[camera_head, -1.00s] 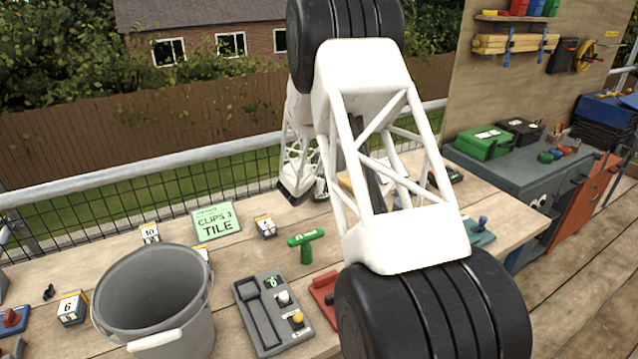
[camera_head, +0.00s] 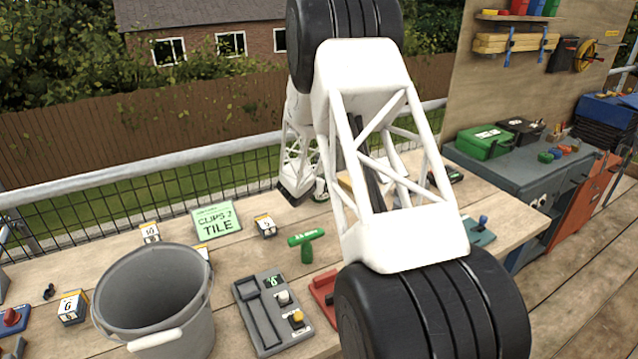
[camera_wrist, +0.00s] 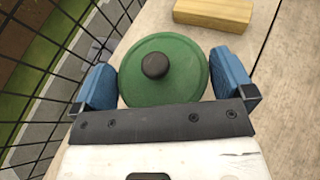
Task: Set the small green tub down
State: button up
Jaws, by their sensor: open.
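The small green tub (camera_wrist: 180,82) has a round green lid with a dark knob and shows in the wrist view. It stands on the wooden bench top beside the wire mesh. My gripper (camera_wrist: 172,85) is open, with one blue-padded finger on each side of the tub. A narrow gap shows at the right finger; the left finger is very close to the lid, and I cannot tell whether it touches. In the head view my arm hides most of the tub.
A wooden block (camera_wrist: 213,12) lies on the bench beyond the tub. The wire mesh (camera_wrist: 62,60) runs close along the left. In the head view, a grey bucket (camera_head: 203,325), a green-handled tool (camera_head: 306,246) and a grey control box (camera_head: 252,290) stand on the bench.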

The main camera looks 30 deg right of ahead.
jog(key=v, duration=1.2)
jog(key=shift+f, duration=0.1)
dwell(0.5)
jog(key=s+a+r+m+g+y, duration=0.1)
jog(key=s+a+r+m+g, duration=0.15)
jog(key=s+r+m, duration=0.6)
jog(key=s+a+r+m+g, duration=0.2)
jog(key=s+a+r+m, duration=0.3)
jog(key=s, duration=0.7)
jog(key=s+a+r+m+y, duration=0.2)
jog(key=s+a, duration=0.3)
jog(key=s, duration=0.4)
jog(key=s+a+r+m+y, duration=0.2)
jog(key=s+a+m+y, duration=0.2)
jog(key=s, duration=0.5)
jog(key=s+a+r+m+y, duration=0.2)
jog(key=s+a+m+y, duration=0.2)
jog(key=s, duration=0.6)
jog(key=shift+a+m, duration=0.55)
jog(key=shift+a, duration=0.35)
jog(key=shift+g, duration=0.25)
jog(key=shift+c, duration=0.3)
